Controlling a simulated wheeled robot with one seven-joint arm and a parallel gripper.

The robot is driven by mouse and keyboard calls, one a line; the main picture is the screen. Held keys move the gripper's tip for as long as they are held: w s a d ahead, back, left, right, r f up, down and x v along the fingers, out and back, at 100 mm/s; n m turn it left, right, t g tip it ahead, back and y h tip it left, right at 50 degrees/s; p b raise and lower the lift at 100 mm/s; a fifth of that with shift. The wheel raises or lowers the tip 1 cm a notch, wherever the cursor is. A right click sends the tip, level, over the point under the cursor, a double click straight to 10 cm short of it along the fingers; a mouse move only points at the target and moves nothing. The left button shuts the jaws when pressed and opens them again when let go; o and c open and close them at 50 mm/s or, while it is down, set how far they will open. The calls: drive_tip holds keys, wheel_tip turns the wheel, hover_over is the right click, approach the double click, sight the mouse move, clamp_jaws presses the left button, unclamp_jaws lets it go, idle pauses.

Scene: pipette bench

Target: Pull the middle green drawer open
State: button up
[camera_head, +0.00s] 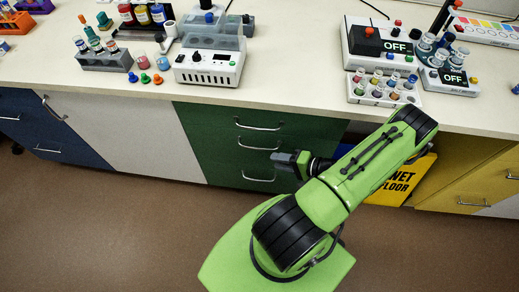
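The green drawer unit (205,125) is under the bench, with three drawers stacked and a metal handle on each. The middle green drawer (222,149) looks closed, flush with the front. Its handle (256,146) is a thin metal bar. The top handle (258,127) is above it and the bottom handle (258,179) below. My gripper (277,158) is in front of the unit, at the right and slightly below the middle handle in the picture. Whether it touches the handle cannot be told. Its fingers are too small and dark to show their opening.
The white bench top (285,88) carries lab devices and tube racks. A yellow wet floor sign (405,183) stands right of the unit, partly behind my arm. White (150,145) and yellow (465,190) cabinets flank this area. The brown floor (110,230) in front is clear at left.

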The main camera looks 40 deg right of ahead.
sight(259, 149)
wheel_tip(259, 149, down, 6)
drive_tip(key=s+m+t+h, duration=0.3)
drive_tip(key=m+h, duration=0.4)
drive_tip(key=shift+y, duration=0.4)
drive_tip(key=b+x, duration=0.1)
drive_tip(key=x, duration=0.4)
drive_tip(key=b+x, duration=0.1)
drive_tip(key=x, duration=0.4)
drive_tip(key=b+x, duration=0.1)
drive_tip(key=x, duration=0.5)
drive_tip(key=shift+d+r, duration=0.15)
drive_tip(key=shift+d, duration=0.25)
drive_tip(key=shift+c, duration=0.3)
clamp_jaws()
